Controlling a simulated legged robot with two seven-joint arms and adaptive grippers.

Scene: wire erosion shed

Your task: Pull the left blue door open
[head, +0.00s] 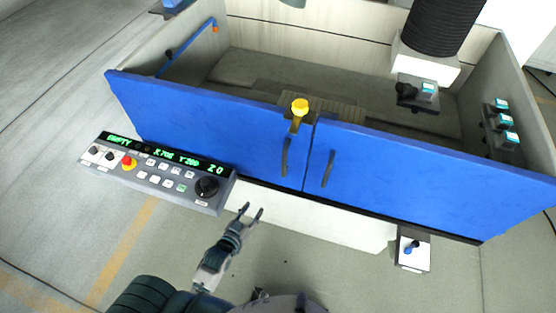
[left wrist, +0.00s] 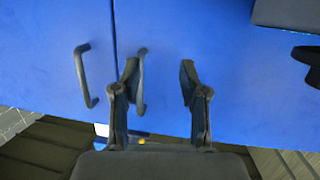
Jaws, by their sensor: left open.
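The left blue door (head: 200,125) is shut, its edge meeting the right blue door (head: 420,180) at a narrow seam. Its dark bar handle (head: 285,157) stands upright near that seam. My left gripper (head: 252,211) is open and empty, below and left of this handle in the head view. In the left wrist view the scene appears turned over, so the left door (left wrist: 235,75) lies right of the seam. There its handle (left wrist: 141,80) is partly hidden behind one finger of the open gripper (left wrist: 158,75); contact cannot be told. My right gripper is out of view.
A control panel (head: 160,172) with knobs and a red button juts out left of the gripper. The right door's handle (head: 328,168) is close by. A small switch box (head: 413,253) sits lower right.

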